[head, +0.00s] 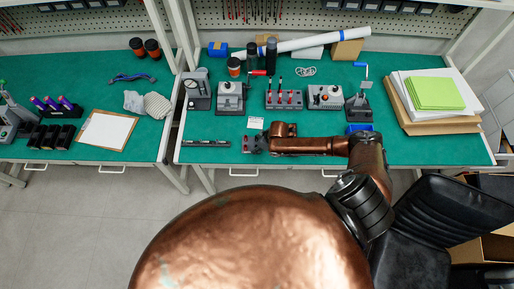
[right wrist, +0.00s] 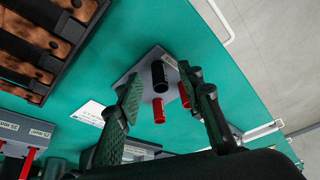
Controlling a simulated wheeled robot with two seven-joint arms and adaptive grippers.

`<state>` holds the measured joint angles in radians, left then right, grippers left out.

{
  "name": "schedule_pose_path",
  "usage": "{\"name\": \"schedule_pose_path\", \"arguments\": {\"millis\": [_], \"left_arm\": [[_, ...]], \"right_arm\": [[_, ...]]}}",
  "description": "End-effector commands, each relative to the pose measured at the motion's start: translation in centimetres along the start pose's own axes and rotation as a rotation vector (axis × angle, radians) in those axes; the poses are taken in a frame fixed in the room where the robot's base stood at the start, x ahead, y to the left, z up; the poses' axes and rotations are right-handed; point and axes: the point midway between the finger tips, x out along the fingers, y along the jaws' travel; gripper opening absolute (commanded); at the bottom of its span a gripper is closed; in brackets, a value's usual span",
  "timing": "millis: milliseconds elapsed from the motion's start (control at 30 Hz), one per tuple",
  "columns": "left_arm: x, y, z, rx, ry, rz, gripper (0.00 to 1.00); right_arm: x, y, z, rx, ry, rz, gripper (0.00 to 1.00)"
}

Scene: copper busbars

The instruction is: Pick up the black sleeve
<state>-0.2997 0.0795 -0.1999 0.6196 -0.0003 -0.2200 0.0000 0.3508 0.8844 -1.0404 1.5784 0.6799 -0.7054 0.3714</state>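In the right wrist view a black sleeve (right wrist: 159,76), a short upright-looking cylinder, stands at a grey base plate (right wrist: 124,76). A red cylinder (right wrist: 158,110) and another red piece (right wrist: 184,95) are close beside it. My right gripper (right wrist: 166,92) is open, with its two fingers apart on either side of these pieces. I cannot tell whether a finger touches the sleeve. In the head view my right gripper (head: 254,145) is low over the front of the green bench, and the sleeve cannot be made out there. My left gripper is not in view.
Grey fixtures, including one with red-topped posts (head: 284,99), stand behind my right arm. A white label card (head: 256,123) and a dark flat bar (head: 206,142) lie near the gripper. Stacked boards (head: 430,105) are at the right. Copper bars (right wrist: 45,40) show in the wrist view.

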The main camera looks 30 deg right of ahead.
Motion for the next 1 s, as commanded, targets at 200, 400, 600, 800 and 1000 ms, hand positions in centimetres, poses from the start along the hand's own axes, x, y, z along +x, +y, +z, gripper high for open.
{"name": "schedule_pose_path", "arguments": {"millis": [200, 400, 600, 800, 1000], "left_arm": [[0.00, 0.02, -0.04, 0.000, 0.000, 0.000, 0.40], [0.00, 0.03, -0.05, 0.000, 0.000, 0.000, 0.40], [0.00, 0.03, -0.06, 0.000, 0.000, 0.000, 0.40], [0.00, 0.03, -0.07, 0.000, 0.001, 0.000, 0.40], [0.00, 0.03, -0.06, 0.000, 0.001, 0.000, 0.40]], "right_arm": [[0.72, 0.00, 0.05, -0.001, -0.001, 0.000, 0.35], [0.68, 0.00, 0.05, -0.001, -0.001, 0.000, 0.28], [0.67, 0.00, 0.05, 0.000, -0.001, 0.001, 0.14], [0.66, 0.01, 0.06, 0.000, -0.001, 0.001, 0.07], [0.65, 0.01, 0.06, 0.000, -0.001, 0.001, 0.07]]}}
